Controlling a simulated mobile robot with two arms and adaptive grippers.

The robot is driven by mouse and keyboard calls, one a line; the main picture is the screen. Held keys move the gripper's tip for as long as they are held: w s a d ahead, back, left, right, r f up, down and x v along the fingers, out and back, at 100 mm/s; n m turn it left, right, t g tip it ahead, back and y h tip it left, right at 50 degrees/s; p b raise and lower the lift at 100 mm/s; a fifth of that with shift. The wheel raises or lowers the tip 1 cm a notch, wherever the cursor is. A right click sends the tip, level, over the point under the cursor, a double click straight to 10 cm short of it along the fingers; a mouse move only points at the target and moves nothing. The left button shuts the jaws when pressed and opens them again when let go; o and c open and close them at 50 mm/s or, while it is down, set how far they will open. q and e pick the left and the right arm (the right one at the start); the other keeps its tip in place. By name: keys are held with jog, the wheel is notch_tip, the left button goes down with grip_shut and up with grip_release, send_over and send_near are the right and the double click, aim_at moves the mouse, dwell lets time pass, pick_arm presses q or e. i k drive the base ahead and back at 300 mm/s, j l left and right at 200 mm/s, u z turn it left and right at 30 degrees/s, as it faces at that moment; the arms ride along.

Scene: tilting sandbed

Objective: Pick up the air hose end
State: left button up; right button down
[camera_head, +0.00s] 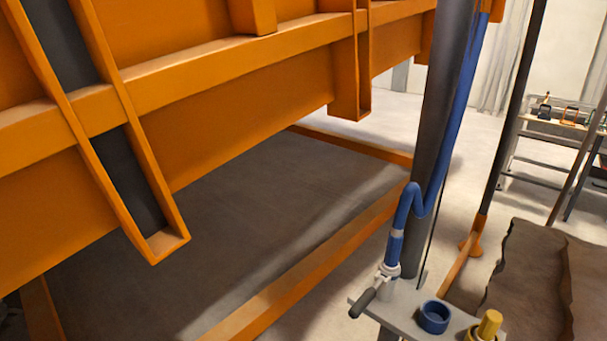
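A blue air hose (451,134) hangs down along a dark upright post. Near its lower end it makes a short bend, then runs into a blue and white end fitting (391,258). The fitting has a dark lever or nozzle pointing down to the left. The hose end stands upright at the left part of a small grey bracket shelf (408,312); I cannot tell how it is held there. Neither of my grippers is in view.
A blue ring (434,317) and a yellow fitting (488,326) are on the shelf. The large orange sandbed frame (230,70) fills the upper left. An orange floor beam (300,275) runs beside the post. Brown rough material (540,285) lies at right; a workbench (555,122) stands behind.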

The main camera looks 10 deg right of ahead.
aim_at(389, 263)
jog(key=z, duration=1.2)
